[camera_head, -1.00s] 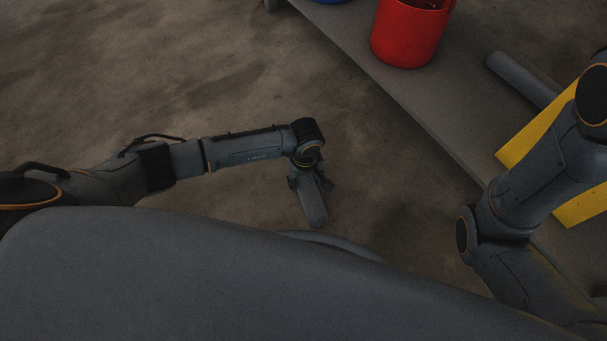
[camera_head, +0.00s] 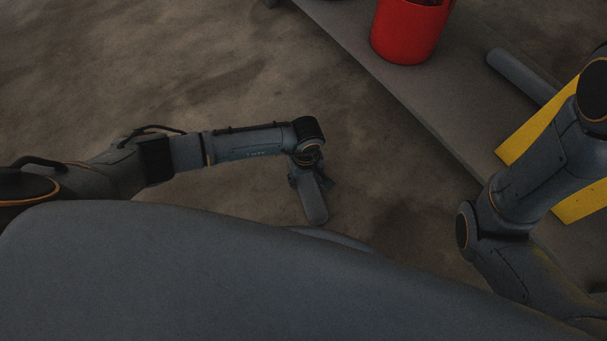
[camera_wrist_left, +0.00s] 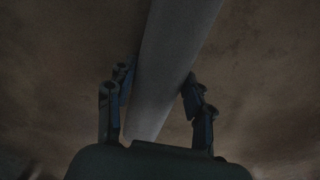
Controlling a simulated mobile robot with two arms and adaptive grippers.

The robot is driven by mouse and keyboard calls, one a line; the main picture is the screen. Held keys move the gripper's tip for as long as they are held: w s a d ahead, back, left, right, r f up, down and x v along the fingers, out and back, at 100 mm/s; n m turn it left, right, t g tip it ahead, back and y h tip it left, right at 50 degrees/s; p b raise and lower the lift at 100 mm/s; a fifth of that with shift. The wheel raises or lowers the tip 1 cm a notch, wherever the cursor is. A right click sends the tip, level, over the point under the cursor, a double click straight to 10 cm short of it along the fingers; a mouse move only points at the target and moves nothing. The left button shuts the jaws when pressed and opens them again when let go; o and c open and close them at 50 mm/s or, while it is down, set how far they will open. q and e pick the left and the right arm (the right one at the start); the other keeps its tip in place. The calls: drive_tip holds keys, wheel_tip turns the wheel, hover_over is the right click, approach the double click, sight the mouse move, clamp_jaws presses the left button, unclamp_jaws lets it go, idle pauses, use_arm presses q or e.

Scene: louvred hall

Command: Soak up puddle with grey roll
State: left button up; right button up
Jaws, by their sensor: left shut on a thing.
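A grey roll (camera_head: 314,207) hangs slanting down from my left gripper (camera_head: 309,178) over the brown floor. In the left wrist view the roll (camera_wrist_left: 175,50) runs as a long pale bar between the two fingers of my left gripper (camera_wrist_left: 160,80), which is shut on it. I cannot tell whether the roll's lower end touches the floor. I see no clear puddle; the floor shows only dark, blotchy patches. My right arm shows at the right, but its gripper is out of view.
A grey platform (camera_head: 425,105) crosses the upper right. On it are a red bucket (camera_head: 408,32), a grey bar (camera_head: 521,75) and a yellow piece (camera_head: 540,125) partly behind my right arm. The floor (camera_head: 200,75) left of the platform is clear.

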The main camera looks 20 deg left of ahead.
use_arm(q)
drive_tip(key=w+a+b, duration=0.1)
drive_tip(key=w, duration=0.1)
drive_tip(key=w+a+b, duration=0.1)
drive_tip(key=w+b, duration=0.1)
drive_tip(key=w, duration=0.1)
drive_tip(key=w+a+b, duration=0.1)
drive_tip(key=w+a, duration=0.1)
drive_tip(key=shift+w+f+b, duration=0.15)
drive_tip(key=shift+w+b, duration=0.15)
drive_tip(key=shift+b, duration=0.1)
drive_tip(key=shift+w+a, duration=0.2)
drive_tip(key=shift+w, duration=0.15)
drive_tip(key=shift+s, duration=0.1)
